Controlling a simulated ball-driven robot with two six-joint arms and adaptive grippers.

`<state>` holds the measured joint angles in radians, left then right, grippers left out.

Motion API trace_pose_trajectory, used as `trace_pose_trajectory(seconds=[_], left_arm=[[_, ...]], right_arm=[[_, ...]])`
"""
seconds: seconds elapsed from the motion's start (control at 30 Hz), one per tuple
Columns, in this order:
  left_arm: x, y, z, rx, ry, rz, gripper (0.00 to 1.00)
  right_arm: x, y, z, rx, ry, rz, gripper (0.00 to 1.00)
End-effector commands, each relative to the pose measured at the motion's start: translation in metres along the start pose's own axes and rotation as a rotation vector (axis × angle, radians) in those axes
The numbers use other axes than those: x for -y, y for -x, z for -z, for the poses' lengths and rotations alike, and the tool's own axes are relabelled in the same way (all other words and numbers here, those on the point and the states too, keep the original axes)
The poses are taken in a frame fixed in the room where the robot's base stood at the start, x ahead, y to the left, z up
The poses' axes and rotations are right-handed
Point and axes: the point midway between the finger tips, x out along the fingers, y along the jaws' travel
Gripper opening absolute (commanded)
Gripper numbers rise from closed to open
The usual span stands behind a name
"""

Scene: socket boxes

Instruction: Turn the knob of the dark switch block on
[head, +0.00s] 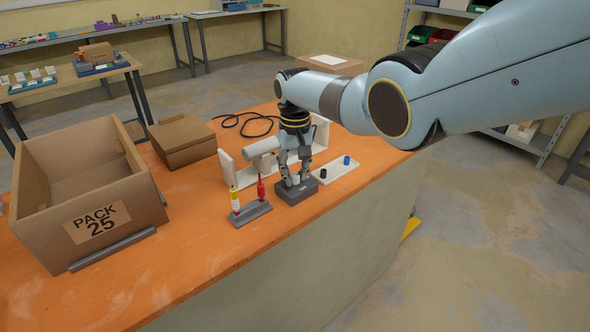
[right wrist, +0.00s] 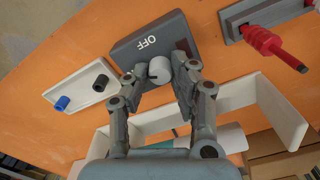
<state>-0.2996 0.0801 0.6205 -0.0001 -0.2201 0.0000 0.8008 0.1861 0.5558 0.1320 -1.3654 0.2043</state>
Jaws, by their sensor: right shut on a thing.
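The dark switch block (head: 297,193) stands on the orange table near its front edge. In the right wrist view the block (right wrist: 128,50) shows the word OFF on its top and a dark reddish patch beside one finger. Its pale round knob (right wrist: 160,69) has a dark pointer mark. My right gripper (head: 296,180) points down over the block, its fingers shut on the knob from two sides; in the right wrist view the gripper (right wrist: 161,76) hides part of the block's top. My left gripper is not in view.
A grey rack (head: 249,213) with red and yellow-white tools stands left of the block. A white tray (head: 338,172) with black and blue pieces lies right. A white stand (head: 228,168) is behind. An open carton (head: 135,190) marked PACK 25 fills the table's left.

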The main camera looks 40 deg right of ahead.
Motion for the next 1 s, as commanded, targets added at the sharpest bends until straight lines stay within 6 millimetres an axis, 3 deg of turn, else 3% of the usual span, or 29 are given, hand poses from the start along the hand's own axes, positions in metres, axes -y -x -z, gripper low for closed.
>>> trace_pose_trajectory(seconds=[0.5,1.0], left_arm=[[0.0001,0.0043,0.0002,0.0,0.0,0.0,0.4],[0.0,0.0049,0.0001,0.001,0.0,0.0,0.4]], right_arm=[[0.0007,0.0014,0.0015,-0.005,0.372,0.001,0.0],[0.0008,0.0013,0.0015,-0.004,0.461,0.001,0.0]])
